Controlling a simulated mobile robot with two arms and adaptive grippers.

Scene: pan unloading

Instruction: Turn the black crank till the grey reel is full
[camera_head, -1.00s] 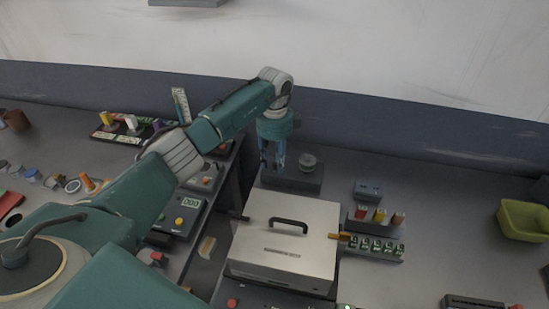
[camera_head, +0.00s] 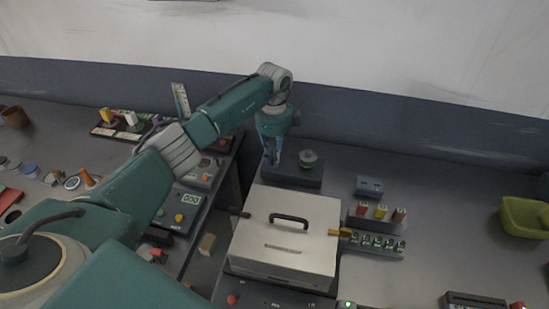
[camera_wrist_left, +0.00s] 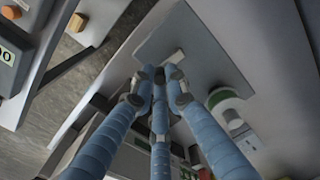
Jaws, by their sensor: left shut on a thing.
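My left gripper (camera_head: 271,155) reaches down beside the dark reel stand (camera_head: 293,172) at the back of the bench. In the left wrist view its blue fingers (camera_wrist_left: 157,78) are drawn together, shut on what I take to be the black crank's handle, which the fingers hide. The grey reel (camera_head: 308,157) sits upright on the stand, just right of the gripper. How full the reel is, is too small to tell. My right gripper is not in view.
A pale metal case (camera_head: 285,240) with a black handle stands in front of the stand. Right of it are small coloured spools (camera_head: 380,212) and a counter strip (camera_head: 377,246). A yellow-green bin (camera_head: 522,217) is far right.

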